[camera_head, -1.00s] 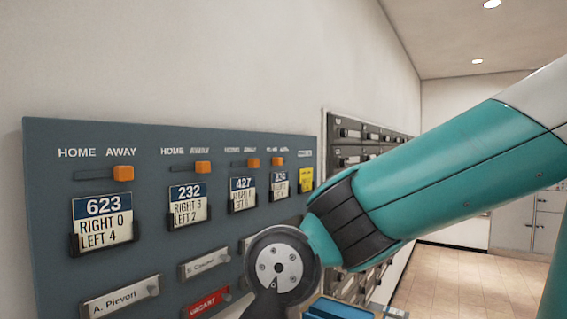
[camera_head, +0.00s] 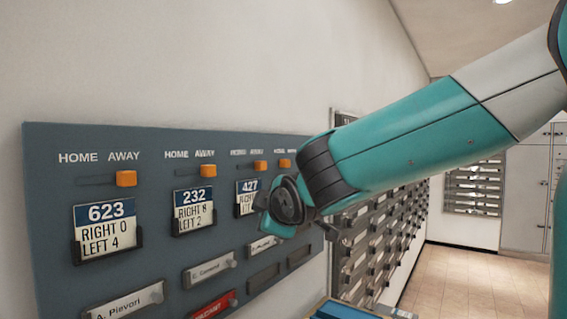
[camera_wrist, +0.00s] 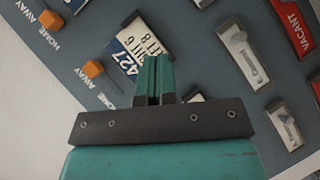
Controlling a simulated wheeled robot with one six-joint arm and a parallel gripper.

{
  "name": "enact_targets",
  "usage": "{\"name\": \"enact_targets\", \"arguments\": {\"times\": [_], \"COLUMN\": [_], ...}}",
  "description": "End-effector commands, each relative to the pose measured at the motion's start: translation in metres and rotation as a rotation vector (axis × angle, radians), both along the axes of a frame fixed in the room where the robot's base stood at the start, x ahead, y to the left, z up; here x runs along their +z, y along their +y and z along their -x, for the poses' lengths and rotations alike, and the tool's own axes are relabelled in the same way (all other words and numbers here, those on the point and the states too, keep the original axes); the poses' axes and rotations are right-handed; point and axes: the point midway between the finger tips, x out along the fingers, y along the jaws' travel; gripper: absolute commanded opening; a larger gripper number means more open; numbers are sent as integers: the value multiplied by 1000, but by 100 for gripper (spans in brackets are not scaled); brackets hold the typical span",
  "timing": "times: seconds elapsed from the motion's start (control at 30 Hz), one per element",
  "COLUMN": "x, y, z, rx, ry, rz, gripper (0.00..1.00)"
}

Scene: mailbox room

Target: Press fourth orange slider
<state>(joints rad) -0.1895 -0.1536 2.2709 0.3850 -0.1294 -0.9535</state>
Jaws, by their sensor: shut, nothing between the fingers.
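The blue-grey panel (camera_head: 150,225) carries a row of orange sliders, each above a number card. The fourth orange slider (camera_head: 285,163) is the rightmost one visible in the head view, just above my wrist. The third slider (camera_head: 261,165) is above the 427 card (camera_head: 247,190). In the wrist view my gripper (camera_wrist: 154,62) is shut and empty, in front of the 427 card (camera_wrist: 122,62). Two orange sliders show left of the fingers, the nearer one (camera_wrist: 92,68) beside that card. I cannot make out the fourth slider there; my gripper covers that part of the panel.
The first slider (camera_head: 126,178) and second slider (camera_head: 208,170) sit at the right ends of their slots. Name plates and a red VACANT plate (camera_head: 212,305) lie below the cards. A wall of mailboxes (camera_head: 375,235) runs beyond the panel. Open floor lies at the right.

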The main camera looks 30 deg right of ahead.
Motion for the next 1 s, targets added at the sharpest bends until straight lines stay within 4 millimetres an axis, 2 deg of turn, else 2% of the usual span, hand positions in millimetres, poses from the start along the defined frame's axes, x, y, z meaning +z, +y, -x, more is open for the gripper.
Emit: {"name": "enact_targets", "arguments": {"times": [0.03,0.1,0.23,0.67,0.77,1.0], "x": [25,54,82,87,88,89], "y": [-20,-41,-59,-64,-69,-88], "z": [-10,-15,-16,-21,-32,-72], "rx": [-34,-77,-127,-135,-135,-134], "ry": [-77,-154,-215,-220,-217,-218], "rz": [136,304,477,503,503,502], "gripper": [0,0,0,0,0,0]}}
